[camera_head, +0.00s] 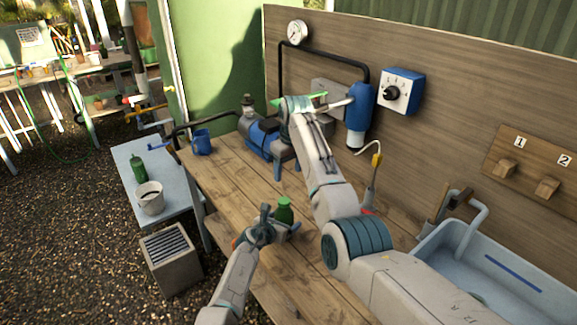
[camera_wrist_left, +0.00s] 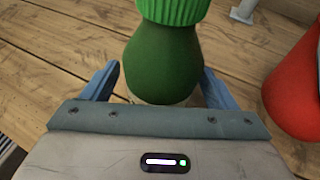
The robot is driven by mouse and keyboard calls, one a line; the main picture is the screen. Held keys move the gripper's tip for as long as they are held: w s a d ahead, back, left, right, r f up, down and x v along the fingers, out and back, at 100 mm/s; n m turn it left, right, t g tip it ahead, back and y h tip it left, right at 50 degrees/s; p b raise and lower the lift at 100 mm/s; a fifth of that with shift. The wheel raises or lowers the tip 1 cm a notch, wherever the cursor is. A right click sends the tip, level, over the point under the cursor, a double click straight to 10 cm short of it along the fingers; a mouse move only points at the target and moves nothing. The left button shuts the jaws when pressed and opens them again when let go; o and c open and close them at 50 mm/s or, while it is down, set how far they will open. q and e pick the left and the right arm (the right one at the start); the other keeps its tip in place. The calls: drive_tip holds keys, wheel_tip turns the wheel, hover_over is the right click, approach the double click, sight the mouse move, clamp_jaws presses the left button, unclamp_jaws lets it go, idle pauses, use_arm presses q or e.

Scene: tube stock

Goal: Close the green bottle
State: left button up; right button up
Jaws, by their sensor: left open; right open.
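A green bottle (camera_head: 284,213) stands upright on the wooden bench (camera_head: 232,182). In the left wrist view the bottle (camera_wrist_left: 160,62) has a ridged green cap (camera_wrist_left: 172,10) at its top; whether it is fully seated cannot be told. My left gripper (camera_head: 272,228) is open at bench level, and its fingers (camera_wrist_left: 160,84) lie on both sides of the bottle's body with small gaps. My right gripper (camera_head: 318,100) is open up by the back panel, beside a blue cylinder (camera_head: 361,108); its fingertips are partly hidden. A second green bottle (camera_head: 138,168) stands on the side table.
A side table (camera_head: 128,152) at the left holds a white pot (camera_head: 150,198). A blue mug (camera_head: 201,141) and blue pump (camera_head: 262,138) stand at the bench's back. A sink (camera_head: 500,285) is at the right. A red object (camera_wrist_left: 296,92) is close right of the bottle.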

use_arm(q)
drive_tip(key=p+v, duration=0.1)
drive_tip(key=v, duration=0.9)
drive_tip(key=shift+s, duration=0.1)
